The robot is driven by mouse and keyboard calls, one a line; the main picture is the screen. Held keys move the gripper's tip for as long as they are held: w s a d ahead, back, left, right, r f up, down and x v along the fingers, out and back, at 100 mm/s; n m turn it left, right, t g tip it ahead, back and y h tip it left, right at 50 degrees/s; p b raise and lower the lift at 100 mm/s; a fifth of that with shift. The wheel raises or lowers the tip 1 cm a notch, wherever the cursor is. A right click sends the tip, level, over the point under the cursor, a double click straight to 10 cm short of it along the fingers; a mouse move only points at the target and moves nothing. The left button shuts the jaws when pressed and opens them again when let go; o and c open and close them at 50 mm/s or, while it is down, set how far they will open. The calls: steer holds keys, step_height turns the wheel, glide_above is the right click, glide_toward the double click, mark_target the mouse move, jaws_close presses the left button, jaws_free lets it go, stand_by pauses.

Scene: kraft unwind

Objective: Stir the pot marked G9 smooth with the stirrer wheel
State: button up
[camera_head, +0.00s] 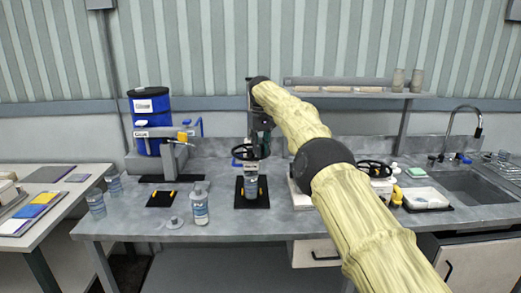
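A jar-like pot (250,188) stands upright on a black mat (241,201) in the middle of the bench. A dark ring, seemingly the stirrer wheel (241,153), sits above this pot, with a blue part at its left. My gripper (257,146) points down over the ring. Its fingers are too small and dark to show whether they are open or shut, or touching the wheel. A labelled pot (200,208) stands left of the mat, and two more pots (97,204) (114,184) stand at the bench's left end. I cannot read G9 on any of them.
A blue drum (149,110) and a grey stand (170,155) are at the back left. A small grey lid-like piece (173,223) lies near the front edge. Right of my arm are another dark wheel (374,166), a white tray (426,198) and a sink (470,180).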

steer(key=o, duration=0.4)
steer(key=shift+d+f, duration=0.1)
steer(key=shift+d, duration=0.05)
steer(key=shift+o, duration=0.2)
